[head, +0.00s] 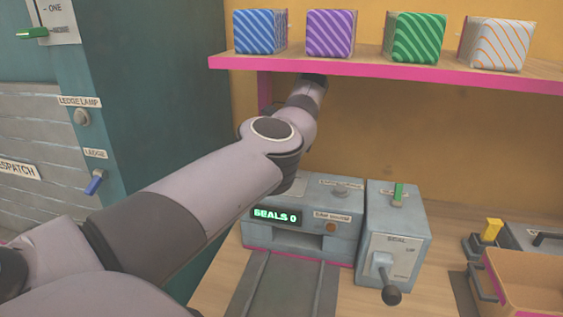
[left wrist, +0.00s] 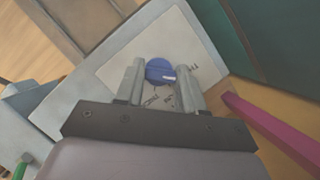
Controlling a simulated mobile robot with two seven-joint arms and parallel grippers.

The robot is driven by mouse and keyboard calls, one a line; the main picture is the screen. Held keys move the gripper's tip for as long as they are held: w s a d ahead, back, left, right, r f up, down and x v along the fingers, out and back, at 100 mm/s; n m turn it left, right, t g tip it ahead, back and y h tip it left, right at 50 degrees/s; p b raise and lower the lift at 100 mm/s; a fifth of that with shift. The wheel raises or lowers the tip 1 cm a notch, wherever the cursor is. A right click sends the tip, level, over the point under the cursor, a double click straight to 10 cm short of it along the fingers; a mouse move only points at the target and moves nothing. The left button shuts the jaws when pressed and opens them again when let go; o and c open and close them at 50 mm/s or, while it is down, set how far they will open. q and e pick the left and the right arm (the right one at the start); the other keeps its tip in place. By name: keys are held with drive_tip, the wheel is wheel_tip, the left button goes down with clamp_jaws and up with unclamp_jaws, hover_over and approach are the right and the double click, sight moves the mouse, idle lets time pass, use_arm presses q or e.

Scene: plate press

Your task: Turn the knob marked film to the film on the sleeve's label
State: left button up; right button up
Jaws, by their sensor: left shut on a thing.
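In the left wrist view, a round blue knob (left wrist: 160,70) with a white pointer mark sits on a pale plate (left wrist: 125,72). My left gripper (left wrist: 160,76) has its two fingers on either side of the knob and is shut on it. The white mark points to the right of the picture. Small labels around the knob are upside down, partly covered by the fingers, and too small to read. In the head view my left arm crosses the middle and hides the knob and the gripper. I see no sleeve or sleeve label. My right gripper is not in view.
A grey machine (head: 345,222) with a "SEALS 0" display stands below my arm, beside a lever box (head: 410,212). A pink-edged shelf (head: 400,76) holds striped blocks above. A brown tray (head: 535,290) sits at right. A teal cabinet (head: 150,110) stands at left.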

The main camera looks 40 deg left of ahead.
use_arm(q)
drive_tip(key=shift+n, duration=0.6)
drive_tip(key=shift+n+h, duration=0.3)
drive_tip(key=o, duration=1)
drive_tip(key=shift+o, duration=0.2)
